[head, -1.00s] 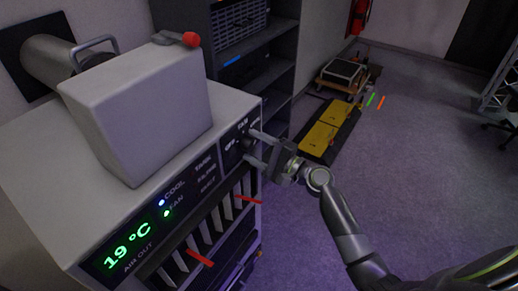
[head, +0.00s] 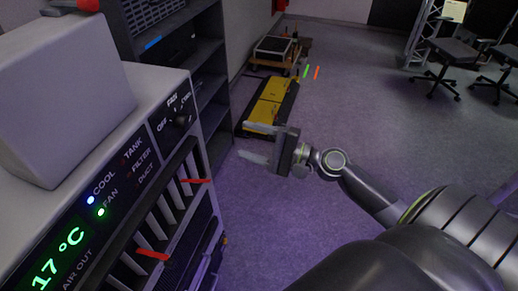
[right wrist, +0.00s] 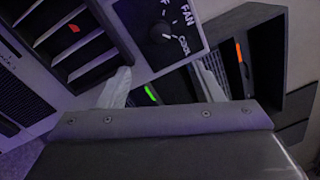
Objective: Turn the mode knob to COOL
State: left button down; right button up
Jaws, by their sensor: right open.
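The dark mode knob (head: 181,119) sits on the panel at the unit's upper right corner, among the labels OFF, FAN and COOL. It also shows in the right wrist view (right wrist: 162,31), where its pointer appears turned toward COOL. The display (head: 60,255) reads 17 °C, with a blue light (head: 90,200) lit by COOL and a green light (head: 101,212) lit by FAN. My right gripper (head: 256,143) is open and empty, to the right of the knob and clear of it. In the right wrist view the knob lies beyond the two fingers. My left gripper is out of view.
Below the panel is a slatted air outlet (head: 158,225) with red streamers. A grey box (head: 60,95) stands on the unit. A dark shelf (head: 205,70) is behind it. A yellow-black platform (head: 268,103) lies on the floor beyond my gripper.

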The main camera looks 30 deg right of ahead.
jog(key=shift+b+v, duration=0.35)
jog(key=shift+v, duration=0.5)
